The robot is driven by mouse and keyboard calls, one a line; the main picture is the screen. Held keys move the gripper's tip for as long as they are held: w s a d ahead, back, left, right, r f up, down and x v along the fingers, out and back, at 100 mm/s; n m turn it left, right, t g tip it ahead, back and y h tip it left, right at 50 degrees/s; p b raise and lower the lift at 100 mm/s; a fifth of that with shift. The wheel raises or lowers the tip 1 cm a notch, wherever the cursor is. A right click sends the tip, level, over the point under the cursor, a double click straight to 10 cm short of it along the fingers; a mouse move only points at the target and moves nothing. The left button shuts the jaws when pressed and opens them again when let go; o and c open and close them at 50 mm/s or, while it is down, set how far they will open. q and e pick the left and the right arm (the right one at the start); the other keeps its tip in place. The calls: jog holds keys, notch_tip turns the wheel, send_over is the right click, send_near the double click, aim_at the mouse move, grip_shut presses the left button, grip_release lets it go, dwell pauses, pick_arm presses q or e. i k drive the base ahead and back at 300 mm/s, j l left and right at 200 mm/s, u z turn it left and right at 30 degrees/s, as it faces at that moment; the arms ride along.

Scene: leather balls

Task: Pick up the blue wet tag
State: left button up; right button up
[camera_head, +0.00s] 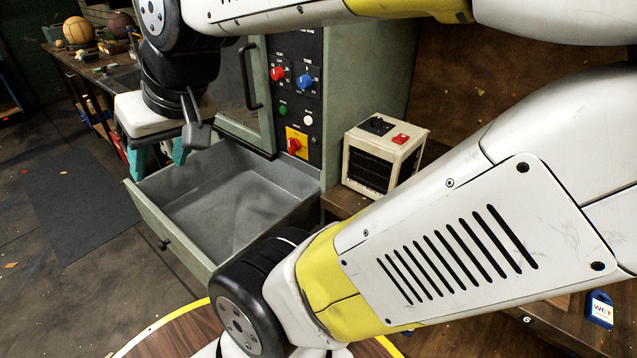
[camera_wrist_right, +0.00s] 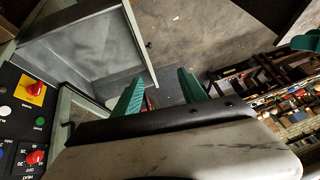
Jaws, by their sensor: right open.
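The blue tag (camera_head: 600,309) with a white face reading "WET" is at the lower right of the head view, beside a dark wooden surface. My right gripper (camera_head: 158,158) is at the upper left of the head view, over the left side of an open drawer and far from the tag. Its two teal fingers are apart and nothing shows between them. In the right wrist view my right gripper (camera_wrist_right: 160,92) is also open and empty. The tag does not show there. I cannot make out my left gripper.
The open metal drawer (camera_head: 225,205) is empty, under a grey-green cabinet with a control panel (camera_head: 295,90). A small cream box (camera_head: 384,158) with a red switch stands right of it. A workbench (camera_head: 85,62) with balls is at the far left. My arm crosses the lower right.

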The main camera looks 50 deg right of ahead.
aim_at(600, 309)
jog(key=z, duration=3.9)
jog(key=i+j+z, duration=0.1)
jog(key=i, duration=0.2)
jog(key=i+j, duration=0.2)
jog(key=i, duration=0.15)
jog(key=l+z, duration=0.05)
